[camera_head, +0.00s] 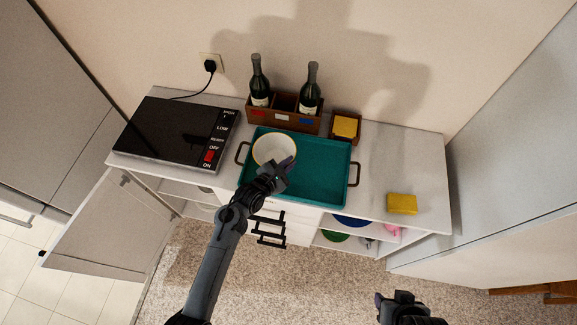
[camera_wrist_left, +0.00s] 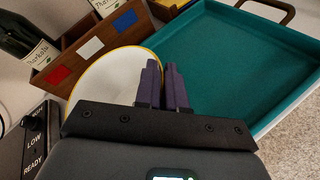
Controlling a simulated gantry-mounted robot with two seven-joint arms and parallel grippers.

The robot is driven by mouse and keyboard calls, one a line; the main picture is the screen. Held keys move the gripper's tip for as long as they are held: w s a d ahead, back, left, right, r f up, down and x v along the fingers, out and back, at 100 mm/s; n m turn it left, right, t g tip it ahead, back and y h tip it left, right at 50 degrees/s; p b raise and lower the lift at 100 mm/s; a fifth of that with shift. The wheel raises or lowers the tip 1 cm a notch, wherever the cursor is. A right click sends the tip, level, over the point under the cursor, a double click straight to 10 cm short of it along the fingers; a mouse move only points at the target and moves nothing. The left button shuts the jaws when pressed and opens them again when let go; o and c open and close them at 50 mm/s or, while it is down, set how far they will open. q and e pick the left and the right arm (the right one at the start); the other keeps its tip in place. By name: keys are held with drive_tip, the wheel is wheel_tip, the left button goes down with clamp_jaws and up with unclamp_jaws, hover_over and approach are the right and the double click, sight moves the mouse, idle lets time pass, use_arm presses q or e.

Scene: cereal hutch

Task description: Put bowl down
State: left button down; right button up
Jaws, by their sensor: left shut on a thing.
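A white bowl (camera_head: 272,149) with a yellow-brown rim is at the left part of the teal tray (camera_head: 325,175) on the counter. My left gripper (camera_head: 287,165) is shut on the bowl's near right rim. In the left wrist view the purple fingers (camera_wrist_left: 164,88) close on the rim of the bowl (camera_wrist_left: 108,80), and the tray (camera_wrist_left: 235,60) lies to the right. I cannot tell whether the bowl's underside touches the tray. My right gripper (camera_head: 385,300) is at the bottom edge of the head view, empty-looking and away from the counter; its jaws are unclear.
A wooden box (camera_head: 284,118) with two bottles stands behind the tray, beside a small box with a yellow sponge (camera_head: 345,126). A black cooktop (camera_head: 178,132) is on the left. Another yellow sponge (camera_head: 402,204) lies right. A cabinet door (camera_head: 110,225) hangs open at front left.

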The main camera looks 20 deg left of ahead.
use_arm(q)
drive_tip(key=shift+f, duration=0.85)
drive_tip(key=c, duration=1.2)
unclamp_jaws()
drive_tip(key=shift+f, duration=0.1)
